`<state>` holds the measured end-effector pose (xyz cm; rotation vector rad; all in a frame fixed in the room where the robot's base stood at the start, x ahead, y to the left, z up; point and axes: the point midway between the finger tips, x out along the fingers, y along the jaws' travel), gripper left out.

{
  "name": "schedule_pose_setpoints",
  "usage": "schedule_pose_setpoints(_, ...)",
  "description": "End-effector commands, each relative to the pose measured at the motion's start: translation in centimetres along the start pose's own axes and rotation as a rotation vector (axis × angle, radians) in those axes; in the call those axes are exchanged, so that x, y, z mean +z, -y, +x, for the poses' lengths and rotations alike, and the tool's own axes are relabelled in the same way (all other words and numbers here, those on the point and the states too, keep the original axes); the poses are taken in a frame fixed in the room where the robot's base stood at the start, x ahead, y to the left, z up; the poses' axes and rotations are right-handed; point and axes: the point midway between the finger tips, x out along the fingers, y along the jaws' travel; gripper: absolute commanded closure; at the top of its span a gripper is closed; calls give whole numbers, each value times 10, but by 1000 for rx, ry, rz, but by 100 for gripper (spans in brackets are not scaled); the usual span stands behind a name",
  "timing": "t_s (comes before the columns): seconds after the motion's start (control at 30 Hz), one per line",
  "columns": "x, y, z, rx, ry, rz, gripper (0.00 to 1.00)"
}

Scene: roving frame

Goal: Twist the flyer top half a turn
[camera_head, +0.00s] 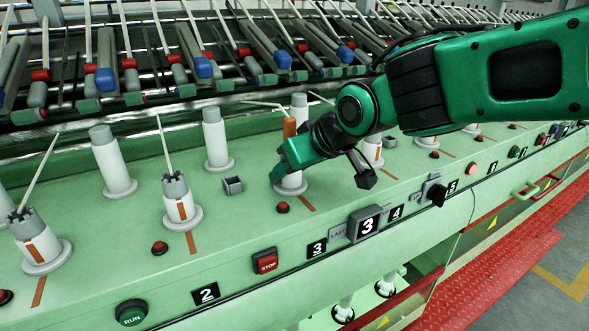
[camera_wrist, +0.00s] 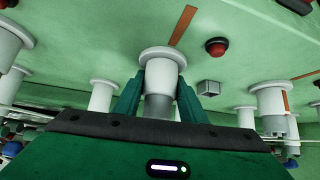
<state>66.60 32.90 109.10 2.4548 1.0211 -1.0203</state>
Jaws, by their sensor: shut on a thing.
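The flyer top is the grey upper end (camera_wrist: 159,103) of a white flanged cylinder (camera_head: 291,184) on the pale green deck. My gripper (camera_head: 289,165) is shut on it, coming from above and the right. In the wrist view my gripper's two green fingers (camera_wrist: 160,80) stand on either side of the cylinder, close against it. An orange-brown piece (camera_head: 289,127) shows just above my gripper; I cannot tell what it belongs to. The wide flange is below the fingers. My gripper hides most of the top in the head view.
A red button (camera_head: 283,208) and a brown deck stripe (camera_head: 306,203) lie in front of the held unit. A small grey box (camera_head: 232,185) is to its left. Similar flyers (camera_head: 180,207) and plain white bobbins (camera_head: 217,140) stand along the deck. A "3" plate (camera_head: 364,224) is on the front edge.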

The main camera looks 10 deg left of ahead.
Motion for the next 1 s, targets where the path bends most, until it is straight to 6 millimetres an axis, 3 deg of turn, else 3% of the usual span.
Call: schedule_pose_setpoints(1.0,-2,-2,2,449,-4,451,85)
